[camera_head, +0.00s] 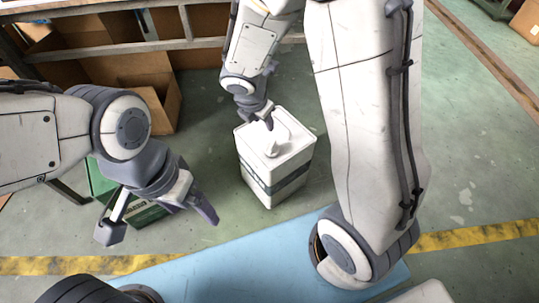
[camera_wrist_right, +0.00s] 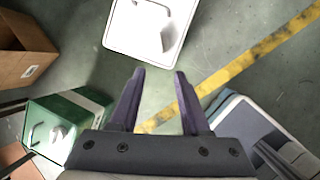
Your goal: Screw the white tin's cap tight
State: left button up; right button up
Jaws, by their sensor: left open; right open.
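The white tin (camera_head: 291,163) stands upright on the floor, with a dark band around its side. Its white cap (camera_head: 271,149) shows on top beside the white handle; how tightly it sits I cannot tell. The tin's top (camera_wrist_right: 118,28) also shows at the upper edge of the right wrist view. My right gripper (camera_head: 264,118) is at the far edge of the tin's top in the head view. Its fingers (camera_wrist_right: 160,74) are open and empty in the right wrist view. My left gripper (camera_head: 160,222) is open and empty, left of the white tin.
A green tin (camera_head: 101,182) stands left of the white tin, partly behind my left gripper; it also shows in the right wrist view (camera_wrist_right: 85,104). Open cardboard boxes (camera_head: 140,70) and a rack rail (camera_head: 120,48) are behind. A yellow stripe (camera_head: 480,236) crosses the floor.

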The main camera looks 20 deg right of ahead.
aim_at(272, 145)
jog(key=w+d+f+n+b, duration=0.1)
jog(key=w+f+b, duration=0.1)
jog(key=f, duration=0.4)
jog(key=w+d+f+n+b, duration=0.1)
jog(key=d+f+b, duration=0.1)
jog(key=f+b, duration=0.3)
jog(key=w+d+f+n+b, duration=0.1)
jog(key=f+b, duration=0.3)
jog(key=f, duration=0.4)
jog(key=shift+w+d+n, duration=0.3)
jog(key=shift+w+d, duration=0.05)
jog(key=shift+w, duration=0.45)
pick_arm(q)
notch_tip(272, 145, down, 13)
jog(key=shift+f, duration=0.1)
pick_arm(e)
jog(key=shift+r, duration=0.1)
grip_shut()
